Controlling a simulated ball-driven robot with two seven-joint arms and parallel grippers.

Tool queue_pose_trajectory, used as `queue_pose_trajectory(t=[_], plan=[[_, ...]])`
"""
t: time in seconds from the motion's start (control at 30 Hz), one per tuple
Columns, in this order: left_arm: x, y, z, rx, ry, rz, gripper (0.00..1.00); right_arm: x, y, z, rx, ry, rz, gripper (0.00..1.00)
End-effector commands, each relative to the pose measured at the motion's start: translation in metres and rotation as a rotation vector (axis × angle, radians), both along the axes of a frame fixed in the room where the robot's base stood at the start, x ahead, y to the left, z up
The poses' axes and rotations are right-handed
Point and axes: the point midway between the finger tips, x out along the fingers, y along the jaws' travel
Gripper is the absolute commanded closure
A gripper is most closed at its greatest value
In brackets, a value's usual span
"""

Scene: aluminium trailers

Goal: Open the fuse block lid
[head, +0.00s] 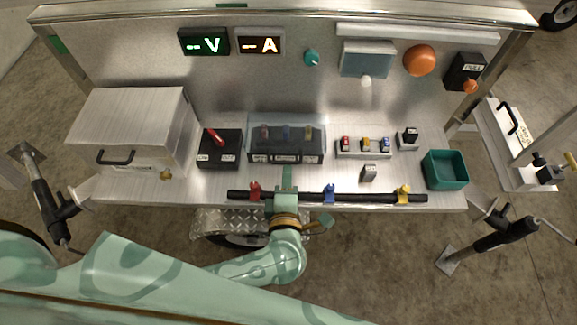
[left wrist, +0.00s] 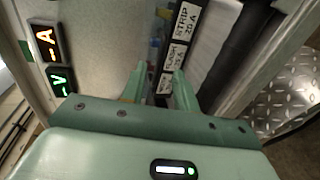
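The fuse block (head: 285,158) is a black box near the middle of the metal bench, with white labels along its front. Its clear, tinted lid (head: 288,122) lies over it, and coloured fuses show dimly through. My left gripper (head: 287,172) is just in front of the block's front edge, pointing at it. In the left wrist view the two fingers (left wrist: 157,84) stand apart, with the labelled front of the fuse block (left wrist: 168,55) beyond and partly between them. I see nothing held. Whether a finger touches the lid I cannot tell. My right gripper is not in view.
A black bar (head: 360,197) with red, blue and yellow clamps runs along the bench's front edge, under my left gripper. A box with a red lever (head: 218,148) stands left of the block, a fuse row (head: 364,147) right. A green bin (head: 445,169) is farther right.

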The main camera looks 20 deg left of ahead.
Motion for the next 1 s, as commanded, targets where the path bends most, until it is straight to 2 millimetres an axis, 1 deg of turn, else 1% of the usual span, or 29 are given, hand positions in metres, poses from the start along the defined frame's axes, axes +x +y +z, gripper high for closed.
queue_pose_trajectory(t=[0.03, 0.1, 0.2, 0.33, 0.6, 0.63, 0.67, 0.7, 0.73, 0.9, 1.0], plan=[[0.010, 0.003, -0.005, 0.003, -0.001, 0.001, 0.70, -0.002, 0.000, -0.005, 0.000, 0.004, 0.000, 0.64], [0.021, 0.006, -0.007, 0.002, 0.000, 0.001, 0.70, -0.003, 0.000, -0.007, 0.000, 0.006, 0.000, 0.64], [0.033, 0.010, -0.009, 0.002, 0.000, 0.000, 0.70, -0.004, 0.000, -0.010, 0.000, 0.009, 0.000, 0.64], [0.040, 0.012, -0.010, 0.002, 0.001, 0.000, 0.70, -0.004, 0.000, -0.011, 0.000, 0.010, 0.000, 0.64], [0.042, 0.012, -0.010, 0.001, 0.000, 0.000, 0.70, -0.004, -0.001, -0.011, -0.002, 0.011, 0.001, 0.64], [0.042, 0.012, -0.010, 0.001, 0.000, 0.000, 0.75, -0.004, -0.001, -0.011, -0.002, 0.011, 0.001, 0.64], [0.042, 0.012, -0.010, 0.001, 0.000, 0.000, 0.84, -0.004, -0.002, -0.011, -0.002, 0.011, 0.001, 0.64], [0.042, 0.012, -0.010, 0.001, 0.000, 0.000, 0.95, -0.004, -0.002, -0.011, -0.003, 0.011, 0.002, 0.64], [0.042, 0.012, -0.010, 0.001, 0.000, 0.000, 1.00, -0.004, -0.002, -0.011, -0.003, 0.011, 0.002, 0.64], [0.041, 0.012, -0.010, 0.001, 0.001, 0.000, 1.00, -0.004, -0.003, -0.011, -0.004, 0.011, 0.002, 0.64], [0.041, 0.012, -0.007, -0.001, 0.007, 0.000, 1.00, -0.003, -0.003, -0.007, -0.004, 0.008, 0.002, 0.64]])
